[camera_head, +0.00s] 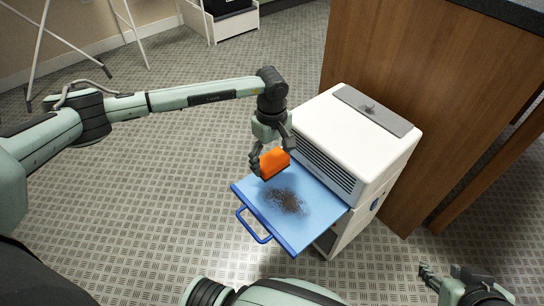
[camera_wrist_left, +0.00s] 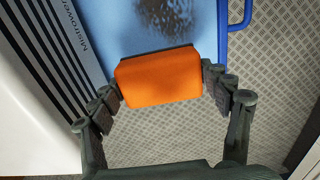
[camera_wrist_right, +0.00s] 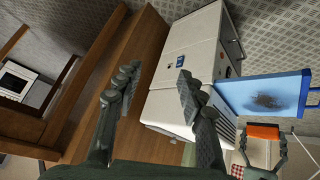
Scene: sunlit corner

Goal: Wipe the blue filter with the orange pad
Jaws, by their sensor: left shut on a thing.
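The blue filter (camera_head: 313,197) is a flat panel with a blue handle, pulled out from the front of a white machine. A dark dusty patch (camera_head: 285,201) lies near its middle. My left gripper (camera_head: 271,163) is shut on the orange pad (camera_head: 274,163), at the far left part of the filter beside the patch. In the left wrist view the pad (camera_wrist_left: 160,78) sits between the fingers; whether it touches the filter, I cannot tell. My right gripper (camera_wrist_right: 157,82) is open and empty, low at the right in the head view, away from the filter.
The white machine (camera_head: 345,135) stands against a wooden cabinet (camera_head: 420,80) with a dark worktop. A grey strip with a small dark object lies on its top. The metal-patterned floor (camera_head: 170,180) is clear left of the filter. White frame legs stand at the back left.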

